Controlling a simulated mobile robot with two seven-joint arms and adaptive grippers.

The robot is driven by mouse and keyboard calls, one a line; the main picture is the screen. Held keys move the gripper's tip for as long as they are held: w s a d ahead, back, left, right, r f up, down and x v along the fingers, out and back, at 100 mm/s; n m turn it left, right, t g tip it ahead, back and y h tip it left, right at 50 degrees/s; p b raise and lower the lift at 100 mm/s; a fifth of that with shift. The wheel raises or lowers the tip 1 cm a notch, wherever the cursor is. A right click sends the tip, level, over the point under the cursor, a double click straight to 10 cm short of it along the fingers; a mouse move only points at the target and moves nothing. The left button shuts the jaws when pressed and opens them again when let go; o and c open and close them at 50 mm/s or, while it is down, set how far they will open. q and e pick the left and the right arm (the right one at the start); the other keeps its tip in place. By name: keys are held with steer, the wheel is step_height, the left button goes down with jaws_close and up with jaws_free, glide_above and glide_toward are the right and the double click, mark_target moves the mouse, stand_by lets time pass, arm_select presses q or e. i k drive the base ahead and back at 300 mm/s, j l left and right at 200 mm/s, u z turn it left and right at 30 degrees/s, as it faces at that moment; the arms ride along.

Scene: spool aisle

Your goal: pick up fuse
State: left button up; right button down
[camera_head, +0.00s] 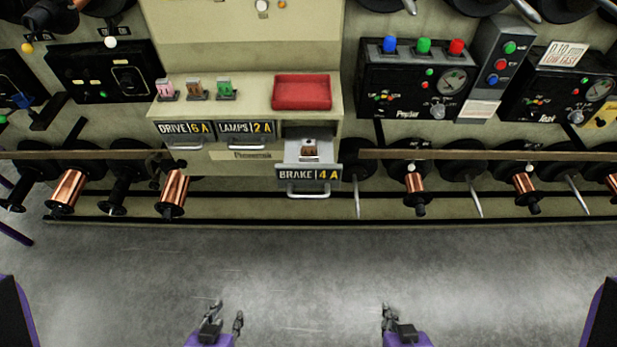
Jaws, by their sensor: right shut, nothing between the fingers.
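A small brown fuse (310,149) lies in the open drawer labelled BRAKE 4 A (333,174). On the cream ledge above stand a pink fuse (165,88), a brown fuse (194,88) and a green fuse (225,87), each in a dark holder. My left gripper (228,309) is open and empty over the floor, below and left of the drawer. My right gripper (387,308) is shut and empty over the floor, below and right of the drawer. Both are well apart from the fuses.
A red tray (301,92) sits on the ledge above the open drawer. The DRIVE 6 A drawer (184,130) and LAMPS 2 A drawer (246,129) are shut. Copper spools (68,190) and rods line both sides. Control boxes (415,80) flank the cabinet. The grey floor is clear.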

mark_target(308, 147)
steer(key=i+j+z, duration=0.1)
steer(key=j+z, duration=1.05)
steer(key=j, duration=0.05)
